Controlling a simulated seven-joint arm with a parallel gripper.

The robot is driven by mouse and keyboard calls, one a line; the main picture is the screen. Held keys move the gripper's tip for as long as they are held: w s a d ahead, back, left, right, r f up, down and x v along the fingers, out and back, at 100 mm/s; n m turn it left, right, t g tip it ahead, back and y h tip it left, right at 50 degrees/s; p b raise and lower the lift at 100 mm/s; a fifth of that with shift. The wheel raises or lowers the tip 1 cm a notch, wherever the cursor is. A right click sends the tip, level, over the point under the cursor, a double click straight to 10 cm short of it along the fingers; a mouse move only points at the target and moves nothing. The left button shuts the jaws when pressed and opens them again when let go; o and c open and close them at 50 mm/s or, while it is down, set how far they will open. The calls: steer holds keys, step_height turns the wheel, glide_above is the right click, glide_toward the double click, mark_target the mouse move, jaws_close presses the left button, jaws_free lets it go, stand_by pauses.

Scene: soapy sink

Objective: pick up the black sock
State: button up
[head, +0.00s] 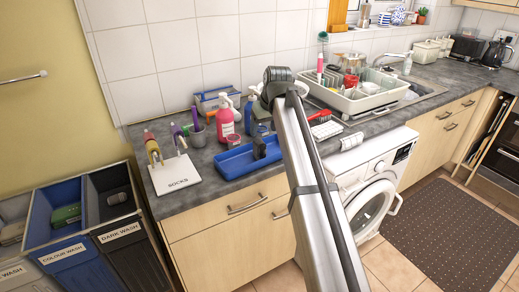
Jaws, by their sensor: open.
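A small black shape (259,148) shows in the blue tray (232,163) on the worktop; it is too small to tell surely whether it is the black sock. A white board marked SOCKS (178,178) lies on the worktop to the left, with slim upright holders in olive and purple behind its lettering. A dark item (117,198) lies in the bin marked DARK WASH (125,226); I cannot tell what it is. My arm rises across the middle of the view and bends near the wall. I cannot make out my gripper's fingers.
A pink bottle (225,119) and a blue bottle (250,115) stand behind the tray. A cream dish rack (355,98) full of items stands to the right, by the sink. A red brush (321,116) lies near my arm. A washing machine (378,180) sits below.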

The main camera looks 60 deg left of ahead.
mark_target(260, 142)
steer(key=x, duration=0.7)
steer(key=shift+x, duration=2.6)
steer(key=shift+w+d, duration=0.2)
steer(key=shift+c, duration=0.5)
steer(key=c, duration=0.9)
steer(key=shift+c, duration=0.2)
